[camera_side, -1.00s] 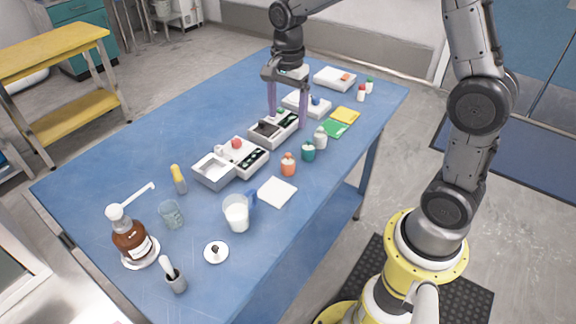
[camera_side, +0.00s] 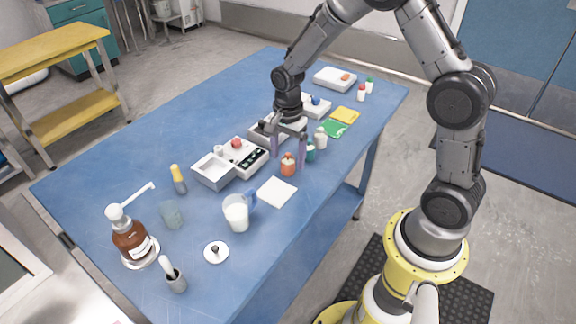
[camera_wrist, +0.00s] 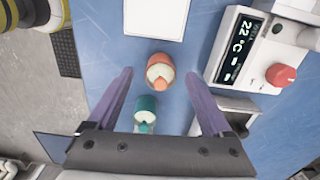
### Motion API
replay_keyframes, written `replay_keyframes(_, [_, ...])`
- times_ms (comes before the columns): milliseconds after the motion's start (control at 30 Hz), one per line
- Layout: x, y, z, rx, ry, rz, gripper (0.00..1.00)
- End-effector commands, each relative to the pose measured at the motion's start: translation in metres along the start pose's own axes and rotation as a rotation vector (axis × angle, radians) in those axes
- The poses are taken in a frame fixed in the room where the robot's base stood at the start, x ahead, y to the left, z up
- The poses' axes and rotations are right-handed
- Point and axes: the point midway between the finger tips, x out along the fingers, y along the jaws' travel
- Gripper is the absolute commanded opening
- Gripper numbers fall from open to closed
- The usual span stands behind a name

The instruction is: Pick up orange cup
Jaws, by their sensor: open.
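The orange cup is a small orange bottle-like container (camera_side: 288,165) standing on the blue table in the side view. In the wrist view the orange cup (camera_wrist: 160,72) shows from above, with a pale rim and an orange tip. My gripper (camera_side: 288,158) is low over the table beside it, its purple fingers pointing down. In the wrist view my gripper (camera_wrist: 160,78) is open, one finger to each side of the orange cup with gaps between. A teal container (camera_wrist: 146,112) also shows between the fingers, nearer the gripper's base. I cannot tell the exact fingertip height.
A white device with a display and red knob (camera_wrist: 270,50) stands close to one finger. A white square pad (camera_side: 277,192) lies in front of the orange cup. A white bottle (camera_side: 320,138) stands behind. A jug (camera_side: 236,214) stands farther front left.

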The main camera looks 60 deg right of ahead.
Motion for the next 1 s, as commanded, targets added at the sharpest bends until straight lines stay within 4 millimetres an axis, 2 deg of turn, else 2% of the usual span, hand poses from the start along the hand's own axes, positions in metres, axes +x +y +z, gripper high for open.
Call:
replay_keyframes(133, [0.0141, -0.0003, -0.0002, 0.0, 0.0, 0.0, 0.84])
replay_keyframes(400, [0.0157, -0.0005, -0.0004, 0.001, 0.0, -0.002, 0.82])
replay_keyframes(867, [0.0152, -0.0006, -0.0004, 0.001, 0.0, -0.002, 0.0])
replay_keyframes(1000, [0.015, -0.0009, -0.0004, 0.001, 0.0, -0.003, 0.0])
